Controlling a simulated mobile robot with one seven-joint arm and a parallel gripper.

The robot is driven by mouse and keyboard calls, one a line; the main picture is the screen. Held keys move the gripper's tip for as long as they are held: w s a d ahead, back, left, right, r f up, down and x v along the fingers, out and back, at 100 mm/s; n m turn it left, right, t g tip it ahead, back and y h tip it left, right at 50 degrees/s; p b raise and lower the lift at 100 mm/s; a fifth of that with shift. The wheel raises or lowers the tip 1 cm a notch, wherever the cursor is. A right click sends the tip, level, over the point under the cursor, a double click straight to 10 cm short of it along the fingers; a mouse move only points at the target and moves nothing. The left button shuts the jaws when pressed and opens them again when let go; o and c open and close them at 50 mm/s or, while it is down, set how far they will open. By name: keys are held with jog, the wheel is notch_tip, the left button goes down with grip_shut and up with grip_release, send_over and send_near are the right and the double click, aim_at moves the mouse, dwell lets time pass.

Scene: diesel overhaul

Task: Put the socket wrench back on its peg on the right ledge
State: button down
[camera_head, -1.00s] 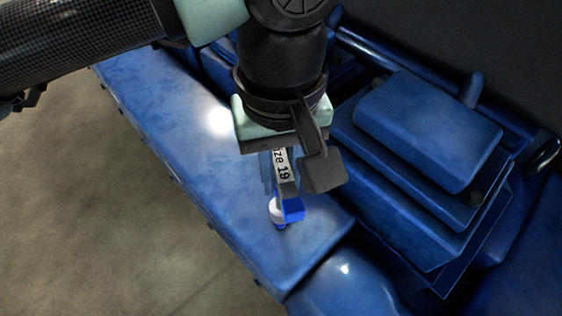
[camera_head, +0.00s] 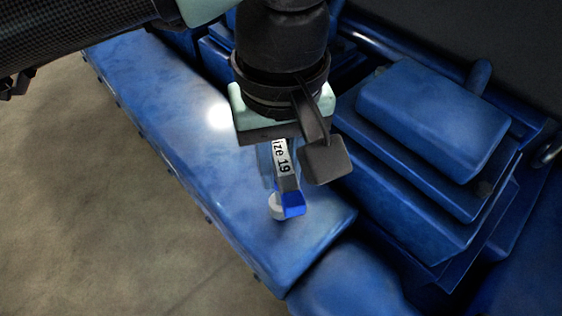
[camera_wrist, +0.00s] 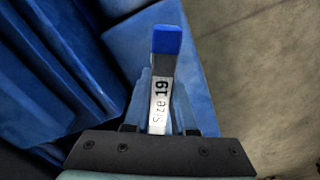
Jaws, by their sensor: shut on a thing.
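The socket wrench (camera_head: 284,165) has a white "Size 19" label and a blue end. My gripper (camera_head: 275,178) is shut on it, with the blue end pointing down over the near end of the blue ledge (camera_head: 180,130). A small whitish round piece (camera_head: 275,206) shows beside the blue end. I cannot tell whether it is the peg or part of the wrench, nor whether they touch. That view shows no clear peg.
A stepped blue engine block (camera_head: 430,120) rises close to the right of my gripper. A rounded blue part (camera_head: 350,280) lies in front of the ledge. The concrete floor (camera_head: 110,200) is open on the left.

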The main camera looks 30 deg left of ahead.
jog(key=shift+f, duration=0.1)
jog(key=shift+f+b, duration=1.15)
jog(key=shift+b, duration=0.2)
jog(key=c, duration=0.7)
grip_release()
jog(key=shift+r, duration=0.1)
jog(key=shift+o, duration=0.4)
jog(key=o, duration=0.5)
jog(key=shift+r+p, duration=2.6)
jog(key=shift+r, duration=1.9)
